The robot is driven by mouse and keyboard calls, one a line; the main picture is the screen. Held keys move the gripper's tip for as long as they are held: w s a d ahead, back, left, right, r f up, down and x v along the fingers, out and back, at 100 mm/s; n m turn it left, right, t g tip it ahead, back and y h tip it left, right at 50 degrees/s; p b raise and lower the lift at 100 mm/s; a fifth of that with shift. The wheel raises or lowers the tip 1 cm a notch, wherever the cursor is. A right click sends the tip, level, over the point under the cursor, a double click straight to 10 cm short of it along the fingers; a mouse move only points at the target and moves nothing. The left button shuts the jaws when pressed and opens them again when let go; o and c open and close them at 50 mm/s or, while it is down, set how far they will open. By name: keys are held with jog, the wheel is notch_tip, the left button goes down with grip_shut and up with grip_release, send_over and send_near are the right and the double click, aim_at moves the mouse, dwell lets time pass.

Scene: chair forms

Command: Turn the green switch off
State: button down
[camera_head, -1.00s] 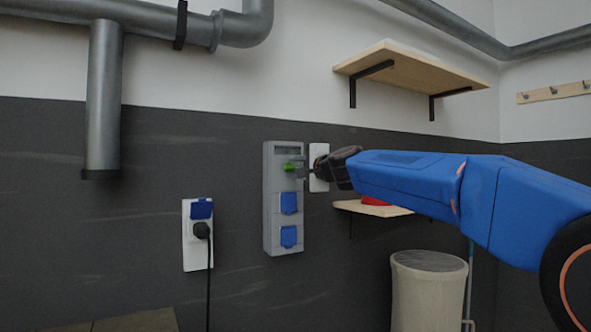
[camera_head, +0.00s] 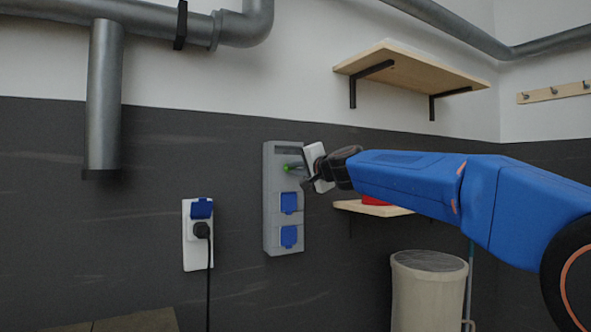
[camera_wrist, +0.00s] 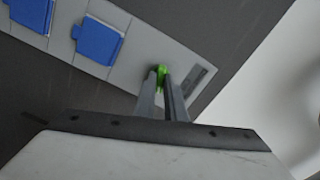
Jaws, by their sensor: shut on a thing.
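The green switch (camera_head: 288,168) sits near the top of a grey wall box (camera_head: 269,205) with two blue socket covers. My gripper (camera_head: 298,166) reaches it from the right and is shut on it. In the wrist view the gripper fingers (camera_wrist: 166,82) close around the green switch (camera_wrist: 161,72), and only its tip and upper part show. The wall box (camera_wrist: 139,69) runs diagonally there, and the fingers look rolled relative to it. The switch's exact angle is hard to tell, as the fingers cover much of it.
A white socket (camera_head: 196,255) with a black plug and cable is left of the box. A wooden shelf (camera_head: 410,68) is above right, and a lower shelf (camera_head: 377,209) holds a red thing. A pale bin (camera_head: 428,290) stands below. Grey pipes run along the upper wall.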

jog(key=n, duration=1.3)
jog(key=shift+f, duration=0.1)
jog(key=shift+n, duration=0.5)
jog(key=c, duration=1.8)
grip_release()
jog(key=shift+s, duration=0.1)
